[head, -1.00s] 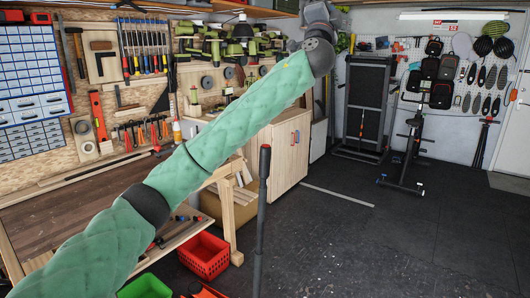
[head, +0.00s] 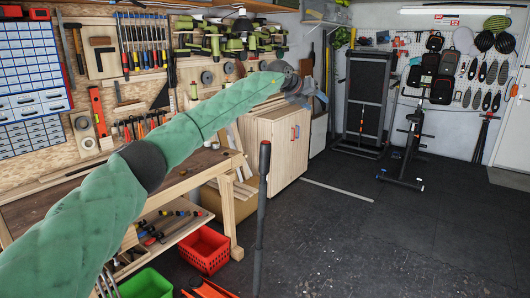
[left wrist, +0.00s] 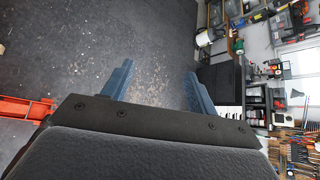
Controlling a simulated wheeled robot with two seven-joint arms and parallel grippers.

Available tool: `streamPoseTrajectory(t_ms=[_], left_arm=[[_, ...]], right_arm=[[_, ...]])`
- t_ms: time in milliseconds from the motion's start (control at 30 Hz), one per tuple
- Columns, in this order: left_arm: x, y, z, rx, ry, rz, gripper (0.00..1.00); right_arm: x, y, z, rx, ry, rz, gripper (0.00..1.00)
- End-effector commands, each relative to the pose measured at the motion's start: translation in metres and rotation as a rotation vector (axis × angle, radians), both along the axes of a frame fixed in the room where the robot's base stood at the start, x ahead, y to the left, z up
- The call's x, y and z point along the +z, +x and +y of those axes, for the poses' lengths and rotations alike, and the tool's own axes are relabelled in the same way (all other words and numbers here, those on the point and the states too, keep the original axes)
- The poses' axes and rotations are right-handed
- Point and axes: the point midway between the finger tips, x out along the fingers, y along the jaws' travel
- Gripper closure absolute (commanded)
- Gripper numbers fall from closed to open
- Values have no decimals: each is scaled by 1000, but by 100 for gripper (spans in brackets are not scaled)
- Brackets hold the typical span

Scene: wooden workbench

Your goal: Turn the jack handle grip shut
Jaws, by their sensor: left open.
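The jack handle (head: 259,225) is a dark pole standing nearly upright at the middle of the head view, with a thicker black grip (head: 265,158) on top. Part of the red jack (head: 208,289) shows at its foot, cut off by the lower edge. My left gripper (head: 320,99) is up and to the right of the grip in the picture, apart from it. In the left wrist view its two blue fingers (left wrist: 160,82) are spread with nothing between them. The handle grip is not seen in that view. My right gripper is not in view.
A wooden workbench (head: 70,208) stands at left, with a red crate (head: 205,250) and a green crate (head: 146,285) by it. A wooden cabinet (head: 283,150) stands behind the handle. The dark floor (head: 400,250) at right is clear. A red part (left wrist: 24,108) shows in the left wrist view.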

Motion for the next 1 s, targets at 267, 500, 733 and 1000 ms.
streamPoseTrajectory(t_ms=[267,500,733,1000], left_arm=[[-78,1,98,138,415,290,42],[-98,-35,154,237,691,523,42],[-100,-57,172,279,782,647,42],[-112,-58,173,303,778,664,42]], right_arm=[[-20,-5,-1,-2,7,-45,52],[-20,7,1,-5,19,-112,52],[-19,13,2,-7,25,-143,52],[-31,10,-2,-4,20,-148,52]])
